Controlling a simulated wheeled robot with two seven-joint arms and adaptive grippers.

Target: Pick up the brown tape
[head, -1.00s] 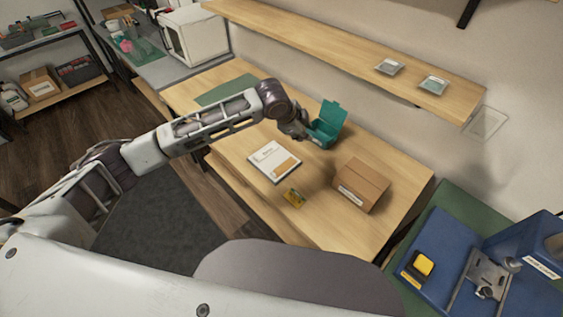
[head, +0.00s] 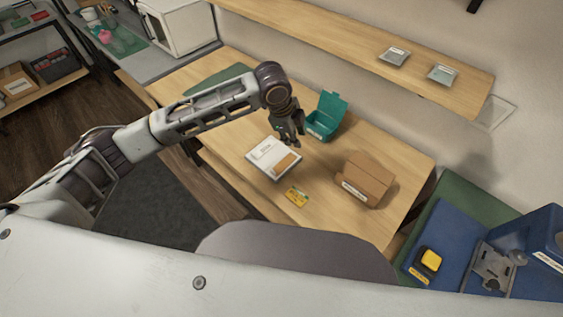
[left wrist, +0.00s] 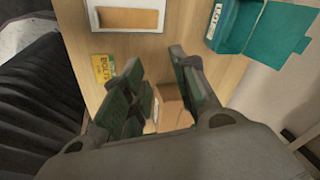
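I cannot make out a brown tape in either view. My left gripper (head: 289,141) points down over the table, between the white tray-like item and the open teal box. In the left wrist view its two fingers (left wrist: 158,88) are apart, with nothing held between them. The brown cardboard box shows beyond the gap between them. My right gripper is in neither view.
The wooden table (head: 335,222) carries a white tray-like item with a brown patch (head: 265,162), a teal box (head: 322,123), a yellow packet (head: 297,196) and a brown cardboard box (head: 363,180). A wooden shelf (head: 330,35) runs above. A blue mat (head: 440,235) lies right.

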